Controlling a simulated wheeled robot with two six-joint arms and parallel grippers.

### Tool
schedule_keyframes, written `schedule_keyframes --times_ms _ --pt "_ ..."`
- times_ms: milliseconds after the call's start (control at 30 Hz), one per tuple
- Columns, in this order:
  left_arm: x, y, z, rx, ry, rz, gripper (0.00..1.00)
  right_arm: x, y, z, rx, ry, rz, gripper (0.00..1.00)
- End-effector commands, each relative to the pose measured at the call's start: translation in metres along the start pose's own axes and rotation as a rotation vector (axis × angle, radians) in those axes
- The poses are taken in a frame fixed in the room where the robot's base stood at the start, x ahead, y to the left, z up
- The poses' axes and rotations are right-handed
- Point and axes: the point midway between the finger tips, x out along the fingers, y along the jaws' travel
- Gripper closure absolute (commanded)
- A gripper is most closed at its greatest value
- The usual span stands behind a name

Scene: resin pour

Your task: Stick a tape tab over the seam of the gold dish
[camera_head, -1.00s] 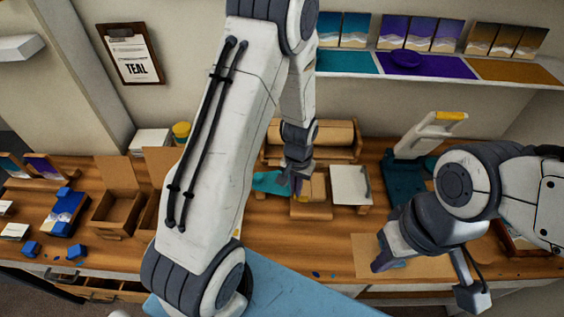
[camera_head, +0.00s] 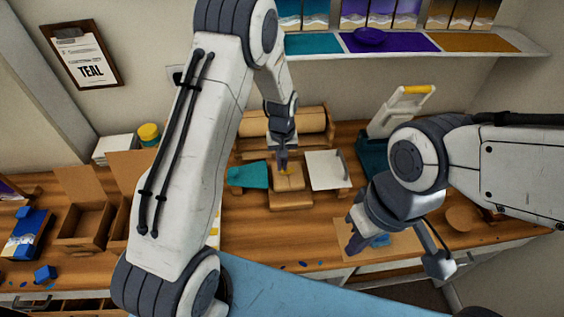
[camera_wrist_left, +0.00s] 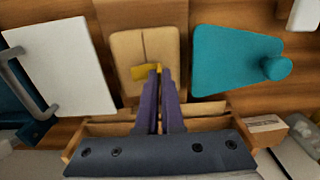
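A pale tan, rounded block with a dark seam line (camera_wrist_left: 144,40) lies ahead of my left gripper in the left wrist view; I take it for the gold dish, though its colour is more tan than gold. It also shows in the head view (camera_head: 290,182). My left gripper (camera_wrist_left: 157,70) is shut on a small yellow tape tab (camera_wrist_left: 141,72), at the near part of the block, close to the seam. Whether the tab touches the surface, I cannot tell. In the head view, my left gripper (camera_head: 283,168) points down over the block. My right gripper (camera_head: 398,250) is open over the bench.
A teal piece (camera_wrist_left: 225,60) and a white panel (camera_wrist_left: 62,65) flank the block closely. A tan roll (camera_head: 300,122) stands behind. Open boxes (camera_head: 85,222) stand at left.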

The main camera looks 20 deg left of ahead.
Motion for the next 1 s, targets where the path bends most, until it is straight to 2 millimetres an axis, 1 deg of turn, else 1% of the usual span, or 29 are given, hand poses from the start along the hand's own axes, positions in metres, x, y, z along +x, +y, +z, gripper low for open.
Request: schedule_keyframes --times_ms 1000 --pt "0.0061 -0.0003 0.0006 0.001 0.0 0.0 1.0 0.0029 0.0002 0.0001 0.0 0.0 0.0 1.0"
